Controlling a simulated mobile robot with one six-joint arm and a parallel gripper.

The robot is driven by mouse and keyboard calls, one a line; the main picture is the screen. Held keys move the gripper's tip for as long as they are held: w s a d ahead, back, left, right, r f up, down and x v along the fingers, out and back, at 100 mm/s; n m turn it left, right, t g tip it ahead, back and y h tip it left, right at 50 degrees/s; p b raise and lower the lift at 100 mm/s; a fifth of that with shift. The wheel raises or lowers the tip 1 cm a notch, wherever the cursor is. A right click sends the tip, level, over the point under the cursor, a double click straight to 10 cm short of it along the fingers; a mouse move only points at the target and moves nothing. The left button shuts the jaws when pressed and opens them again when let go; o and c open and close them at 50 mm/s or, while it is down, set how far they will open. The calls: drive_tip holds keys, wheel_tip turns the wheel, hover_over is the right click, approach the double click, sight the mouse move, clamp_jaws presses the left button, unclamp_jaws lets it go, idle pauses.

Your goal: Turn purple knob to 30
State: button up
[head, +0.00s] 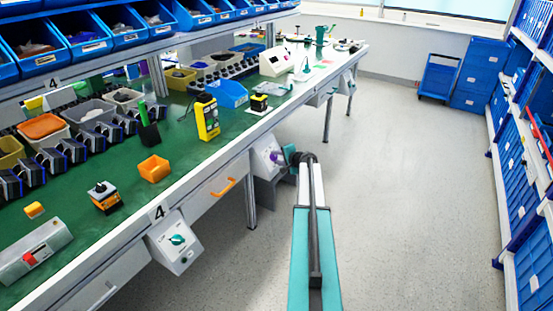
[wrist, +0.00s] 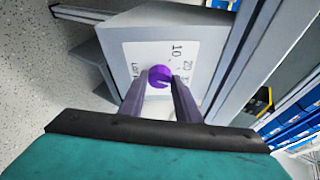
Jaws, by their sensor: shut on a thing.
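The purple knob (wrist: 159,76) sits on the white dial face of a grey switch box (wrist: 205,50). In the wrist view the dial marks "10" and "20" show near it; other marks are partly hidden. A small bit of the purple knob (head: 274,157) shows in the head view, on the box (head: 263,160) under the bench edge. My gripper (wrist: 160,82) has its two dark fingers on either side of the knob and is shut on it. In the head view my arm hides part of the box. I cannot tell exactly where the knob points.
A second box with a teal knob (head: 177,239) hangs from the bench front, nearer. An orange drawer handle (head: 223,187) sticks out between the boxes. The green bench top (head: 190,160) holds several tools and bins. The floor (head: 400,180) to the right is clear, up to the blue crate shelves (head: 515,190).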

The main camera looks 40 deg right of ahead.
drive_tip(key=shift+s+d, duration=0.1)
drive_tip(key=shift+d, duration=0.2)
drive_tip(key=o, duration=1)
drive_tip(key=shift+o, duration=0.2)
drive_tip(key=shift+a, duration=0.1)
drive_tip(key=shift+a, duration=0.1)
drive_tip(key=v, duration=1.3)
drive_tip(key=shift+s+r+b, duration=0.15)
drive_tip(key=shift+s+b, duration=0.15)
drive_tip(key=shift+b, duration=0.05)
